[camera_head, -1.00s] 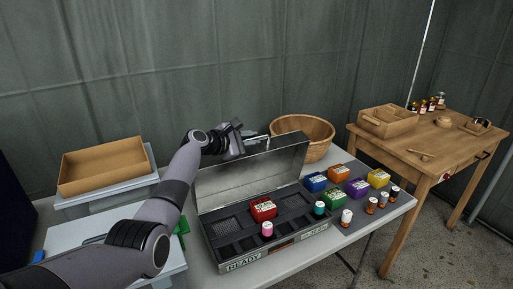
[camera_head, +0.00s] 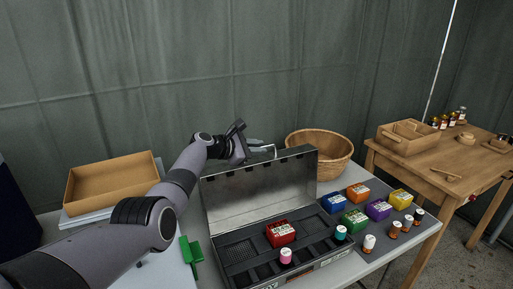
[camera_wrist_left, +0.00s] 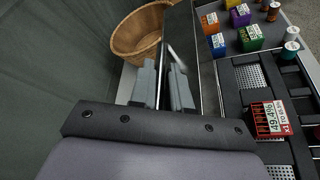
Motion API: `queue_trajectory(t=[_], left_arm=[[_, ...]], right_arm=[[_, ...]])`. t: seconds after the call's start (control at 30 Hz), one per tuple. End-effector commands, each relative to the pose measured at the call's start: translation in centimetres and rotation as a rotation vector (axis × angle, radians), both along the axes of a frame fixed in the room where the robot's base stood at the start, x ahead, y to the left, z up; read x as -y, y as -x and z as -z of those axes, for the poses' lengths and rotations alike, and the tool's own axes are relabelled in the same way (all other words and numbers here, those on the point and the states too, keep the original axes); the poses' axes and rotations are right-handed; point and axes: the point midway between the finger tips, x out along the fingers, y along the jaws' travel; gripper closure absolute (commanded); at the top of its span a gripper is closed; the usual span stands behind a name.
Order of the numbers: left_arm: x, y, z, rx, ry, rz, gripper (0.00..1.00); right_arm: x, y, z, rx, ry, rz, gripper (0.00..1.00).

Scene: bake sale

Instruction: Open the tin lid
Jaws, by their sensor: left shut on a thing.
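The grey metal tin (camera_head: 322,262) stands on the table with its lid (camera_head: 262,185) up and open, roughly upright at the back. My left gripper (camera_head: 257,147) is behind the top of the lid, shut on the lid's handle (camera_head: 268,149). In the left wrist view the fingers (camera_wrist_left: 164,87) are beside the lid (camera_wrist_left: 181,45), and the exact grip is partly hidden. My right gripper is not in view.
A round wicker basket (camera_head: 322,150) stands close behind the lid's right side. Coloured boxes (camera_head: 354,220) and several small jars (camera_head: 369,243) stand right of the tin. A cardboard tray (camera_head: 112,180) is at left. A wooden table (camera_head: 432,160) stands farther right.

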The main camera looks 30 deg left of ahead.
Motion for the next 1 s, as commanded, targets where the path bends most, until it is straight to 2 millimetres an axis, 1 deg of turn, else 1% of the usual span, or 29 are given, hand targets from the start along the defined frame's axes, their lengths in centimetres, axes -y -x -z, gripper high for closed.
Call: queue_trajectory(t=[0.37, 0.4, 0.43, 0.47, 0.77, 1.0], left_arm=[[-0.02, -0.02, -0.03, 0.001, -0.002, -0.001, 1.00], [-0.02, -0.02, -0.03, 0.001, -0.002, -0.001, 0.73], [-0.03, -0.02, -0.02, 0.001, -0.002, -0.001, 0.64], [-0.02, -0.02, -0.02, 0.001, -0.002, -0.001, 0.62], [-0.03, 0.02, -0.02, 0.000, -0.001, 0.000, 0.62], [-0.47, 0.82, -0.48, 0.001, -0.002, -0.001, 0.62]], right_arm=[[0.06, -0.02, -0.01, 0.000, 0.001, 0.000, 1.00], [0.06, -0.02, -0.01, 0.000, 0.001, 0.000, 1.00], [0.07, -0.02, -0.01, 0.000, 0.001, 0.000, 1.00], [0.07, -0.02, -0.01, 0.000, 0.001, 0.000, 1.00], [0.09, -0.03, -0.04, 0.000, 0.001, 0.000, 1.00], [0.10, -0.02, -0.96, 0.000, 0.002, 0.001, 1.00]])
